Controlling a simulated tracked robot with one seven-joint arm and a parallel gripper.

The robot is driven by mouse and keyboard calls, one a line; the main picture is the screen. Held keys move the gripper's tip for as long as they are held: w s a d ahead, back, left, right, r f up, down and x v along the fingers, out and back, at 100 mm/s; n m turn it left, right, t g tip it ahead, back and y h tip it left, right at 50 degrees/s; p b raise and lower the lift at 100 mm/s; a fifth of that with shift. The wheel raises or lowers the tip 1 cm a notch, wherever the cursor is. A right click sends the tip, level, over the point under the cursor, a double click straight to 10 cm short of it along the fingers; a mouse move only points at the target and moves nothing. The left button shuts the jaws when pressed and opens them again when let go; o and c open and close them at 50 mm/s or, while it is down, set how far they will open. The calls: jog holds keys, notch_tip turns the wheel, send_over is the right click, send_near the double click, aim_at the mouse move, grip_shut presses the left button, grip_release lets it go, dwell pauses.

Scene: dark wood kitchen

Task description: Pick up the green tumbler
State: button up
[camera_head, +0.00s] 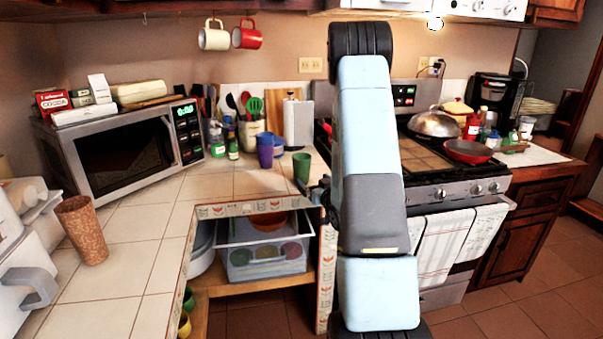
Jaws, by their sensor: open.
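The green tumbler (301,167) stands upright near the front corner of the tiled counter, just left of my arm. My arm rises in the middle of the view and hides most of its own far end. A dark part of my gripper (319,190) shows at the arm's left side, close to the tumbler's lower right. My gripper is open, with nothing seen in it. I cannot tell whether it touches the tumbler, because the arm covers the rest of it.
A purple cup (265,152) and a blue bowl (277,145) stand behind the tumbler. A utensil crock (250,133) and a microwave (125,145) are farther left. A brown patterned cup (82,230) stands on the near left counter. The stove (455,180) is at right. The counter's middle is clear.

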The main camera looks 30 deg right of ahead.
aim_at(305, 173)
jog(key=w, duration=0.5)
jog(key=shift+w+d, duration=0.2)
jog(key=shift+w+d+r, duration=0.1)
jog(key=shift+w+r, duration=0.1)
jog(key=shift+w, duration=1.3)
jog(key=shift+w+d+r, duration=0.1)
jog(key=shift+w+r, duration=0.1)
jog(key=shift+w, duration=1.25)
jog(key=shift+c, duration=0.2)
jog(key=c, duration=1)
jog(key=shift+r, duration=0.1)
